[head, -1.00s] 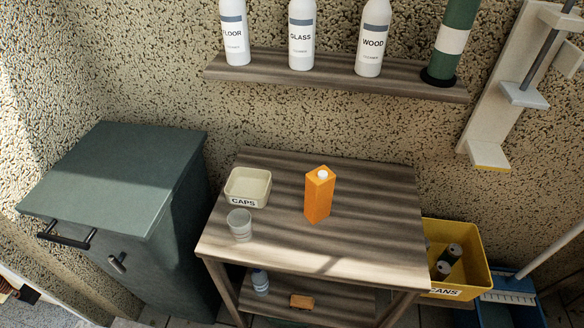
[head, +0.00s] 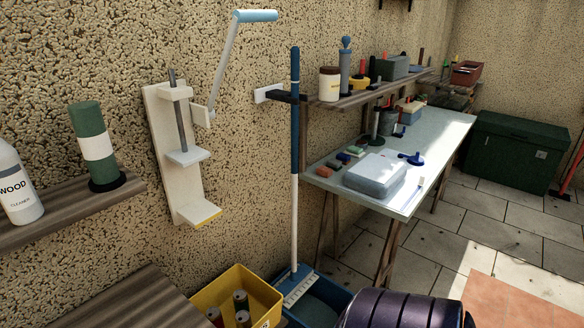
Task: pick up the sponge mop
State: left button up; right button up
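I cannot pick out a sponge mop for certain. A long upright pole (head: 295,150), blue above and white below, stands in a dark clip on the wall. Neither of my grippers is in view.
A yellow bin (head: 262,288) of cans stands left of the tray. A dark purple ribbed object (head: 405,312) fills the bottom centre. A white workbench (head: 435,150) and a green chest (head: 515,150) stand right, with open tiled floor (head: 440,250) before them. A lever press (head: 180,155) hangs left.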

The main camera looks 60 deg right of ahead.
aim_at(299, 276)
jog(key=z, duration=1.95)
jog(key=i+l+z, duration=0.1)
jog(key=i+l, duration=0.35)
jog(key=i, duration=0.15)
